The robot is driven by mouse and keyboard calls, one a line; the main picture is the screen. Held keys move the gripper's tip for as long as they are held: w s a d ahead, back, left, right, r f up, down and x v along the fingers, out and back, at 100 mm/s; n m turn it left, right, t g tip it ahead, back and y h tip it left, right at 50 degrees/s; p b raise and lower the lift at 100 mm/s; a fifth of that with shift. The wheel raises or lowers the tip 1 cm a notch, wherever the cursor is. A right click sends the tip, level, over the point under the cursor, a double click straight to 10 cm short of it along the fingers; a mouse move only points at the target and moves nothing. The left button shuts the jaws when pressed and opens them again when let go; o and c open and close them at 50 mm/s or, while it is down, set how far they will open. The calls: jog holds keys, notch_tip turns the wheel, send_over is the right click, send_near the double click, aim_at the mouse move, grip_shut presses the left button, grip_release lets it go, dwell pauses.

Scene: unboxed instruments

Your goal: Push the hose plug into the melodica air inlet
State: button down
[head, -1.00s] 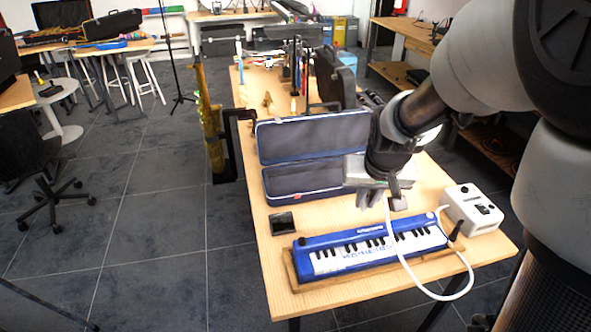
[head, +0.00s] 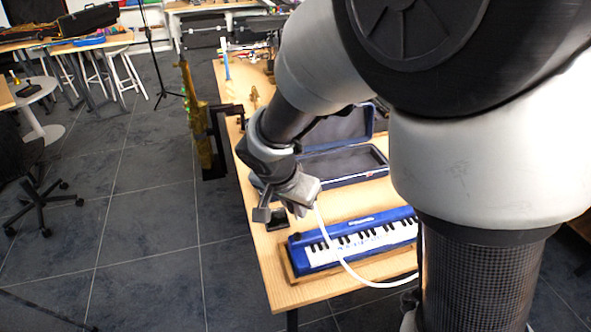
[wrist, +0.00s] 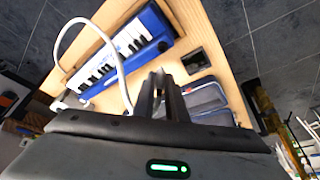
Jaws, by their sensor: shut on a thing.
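The blue melodica (head: 352,243), with white and black keys, lies on a wooden base on the table. Its right end is hidden behind my arm in the head view. It also shows in the wrist view (wrist: 125,52). In the wrist view my gripper (wrist: 160,80) is shut on the hose plug (wrist: 157,97), which is mostly hidden between the dark fingers. The white hose (head: 345,268) curves from it over the melodica's front. I cannot make out the air inlet.
An open blue case (head: 345,165) lies behind the melodica. A dark flat square (head: 278,222) lies on the table (head: 262,255) under my gripper. A golden saxophone (head: 197,125) stands beyond the table's left edge.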

jog(key=shift+f+b, duration=1.4)
jog(key=shift+f, duration=1.15)
jog(key=shift+b, duration=1.15)
jog(key=shift+f+b, duration=1.05)
jog(key=shift+b, duration=0.2)
dwell(0.5)
jog(key=c, duration=1.7)
grip_release()
